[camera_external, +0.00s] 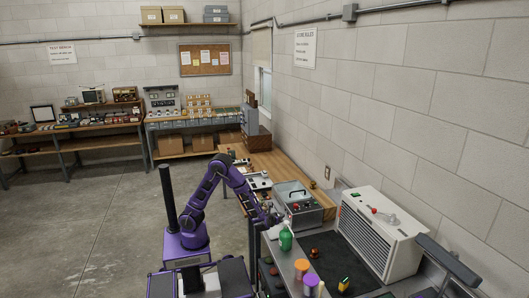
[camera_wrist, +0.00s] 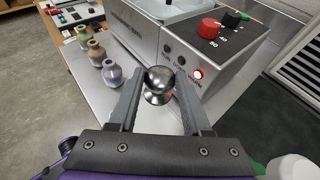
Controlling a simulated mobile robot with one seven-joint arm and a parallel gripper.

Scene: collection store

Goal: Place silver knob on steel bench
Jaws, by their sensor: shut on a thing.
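The silver knob (camera_wrist: 157,82), a shiny dark metal ball on a flared foot, is between the two fingers of my gripper (camera_wrist: 156,90) in the wrist view. My gripper is shut on it, with the steel bench (camera_wrist: 235,110) below. In the external view my gripper (camera_external: 270,221) is at the left edge of the steel bench (camera_external: 284,267), beside a metal box-shaped device; the knob is too small to make out there. I cannot tell whether the knob touches the bench.
The metal device (camera_wrist: 190,50) with red and black dials stands just beyond my gripper. Several small bottles (camera_wrist: 103,63) stand to its left. A green bottle (camera_external: 286,239), an orange-topped jar (camera_external: 301,267), a black mat (camera_external: 338,260) and a white vented unit (camera_external: 378,232) occupy the bench.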

